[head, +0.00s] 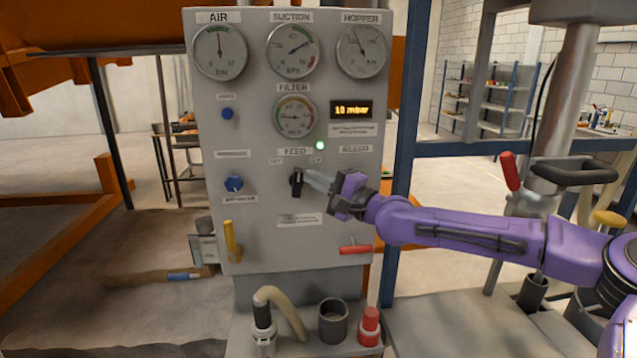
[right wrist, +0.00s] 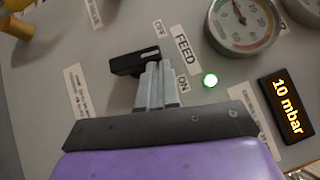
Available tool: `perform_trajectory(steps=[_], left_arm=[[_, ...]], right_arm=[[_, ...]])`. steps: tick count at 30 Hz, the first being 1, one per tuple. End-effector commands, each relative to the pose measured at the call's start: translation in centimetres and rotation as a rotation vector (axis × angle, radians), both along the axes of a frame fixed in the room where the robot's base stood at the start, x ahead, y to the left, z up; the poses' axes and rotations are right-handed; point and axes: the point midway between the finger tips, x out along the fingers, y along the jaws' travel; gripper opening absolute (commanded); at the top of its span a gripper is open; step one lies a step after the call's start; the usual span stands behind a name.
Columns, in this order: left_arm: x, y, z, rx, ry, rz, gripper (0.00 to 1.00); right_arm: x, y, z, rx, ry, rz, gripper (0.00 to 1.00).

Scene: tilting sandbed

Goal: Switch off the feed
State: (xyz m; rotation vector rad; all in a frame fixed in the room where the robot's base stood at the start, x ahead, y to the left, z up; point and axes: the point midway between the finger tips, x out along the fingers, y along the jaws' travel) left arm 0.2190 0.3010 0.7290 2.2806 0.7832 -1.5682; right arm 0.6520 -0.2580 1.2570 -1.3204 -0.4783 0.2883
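The feed switch is a black rotary knob (head: 297,183) on the grey control panel, below the FEED label with its OFF mark at left and ON mark at right. It stands about upright in the head view. In the right wrist view the knob (right wrist: 138,64) has a white mark near one end. My right gripper (head: 310,179) comes from the right, its grey fingers close together. In the wrist view its fingertips (right wrist: 158,66) are at the marked end of the knob; I cannot tell whether they touch. The green lamp (head: 320,145) is lit. My left gripper is out of view.
The panel carries several gauges, a display (head: 358,109) reading 10 mbar, a blue knob (head: 233,183), a yellow lever (head: 231,240) and a red handle (head: 355,249). A hose (head: 283,308) and a black cup (head: 333,320) are below. A blue post (head: 400,150) stands right of the panel.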

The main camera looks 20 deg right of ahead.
Motion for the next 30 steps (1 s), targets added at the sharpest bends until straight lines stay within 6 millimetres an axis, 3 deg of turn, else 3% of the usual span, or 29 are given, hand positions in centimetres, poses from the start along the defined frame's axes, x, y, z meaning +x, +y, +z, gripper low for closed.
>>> perform_trajectory(steps=[30], left_arm=[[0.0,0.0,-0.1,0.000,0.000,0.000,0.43]], right_arm=[[0.6,2.1,2.1,0.001,0.000,0.000,0.00]])
